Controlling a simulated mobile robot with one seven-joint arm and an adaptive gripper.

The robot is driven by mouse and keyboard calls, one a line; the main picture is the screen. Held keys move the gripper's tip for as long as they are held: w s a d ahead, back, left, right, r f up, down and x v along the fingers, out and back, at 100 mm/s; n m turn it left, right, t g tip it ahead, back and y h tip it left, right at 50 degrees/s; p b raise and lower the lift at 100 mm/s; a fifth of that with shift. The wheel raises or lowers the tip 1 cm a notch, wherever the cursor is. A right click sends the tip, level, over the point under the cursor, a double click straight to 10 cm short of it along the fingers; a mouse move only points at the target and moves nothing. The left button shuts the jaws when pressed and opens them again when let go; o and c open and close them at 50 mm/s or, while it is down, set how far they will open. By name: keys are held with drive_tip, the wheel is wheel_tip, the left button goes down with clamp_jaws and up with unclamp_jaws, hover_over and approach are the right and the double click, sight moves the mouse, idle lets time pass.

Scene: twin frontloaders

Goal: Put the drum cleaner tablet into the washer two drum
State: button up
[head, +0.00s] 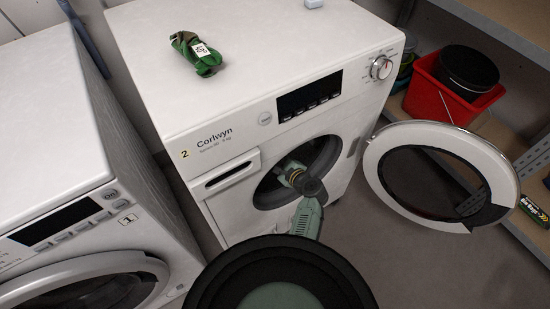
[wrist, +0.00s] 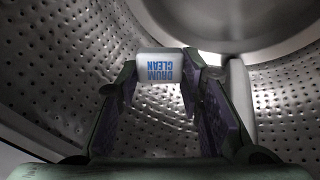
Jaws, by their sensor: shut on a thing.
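Washer two (head: 225,100), marked with a yellow 2 and the name Corlwyn, stands in the middle of the head view. Its round door (head: 383,180) is swung wide open to the right. My gripper (wrist: 160,70) reaches in through the door opening. In the wrist view it is shut on the drum cleaner tablet (wrist: 158,68), a white piece with blue "DRUM CLEAN" lettering, held at the fingertips. The perforated metal drum (wrist: 60,75) surrounds the fingers and the tablet. The tablet is hidden in the head view.
Washer one (head: 50,110) stands at the left, its door shut. The open door borders my arm's right side.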

drive_tip(key=shift+f+b, duration=0.65)
drive_tip(key=shift+f, duration=0.25)
drive_tip(key=o, duration=1.1)
drive_tip(key=shift+o, duration=0.2)
wheel_tip(320, 180, up, 10)
drive_tip(key=shift+r, duration=0.15)
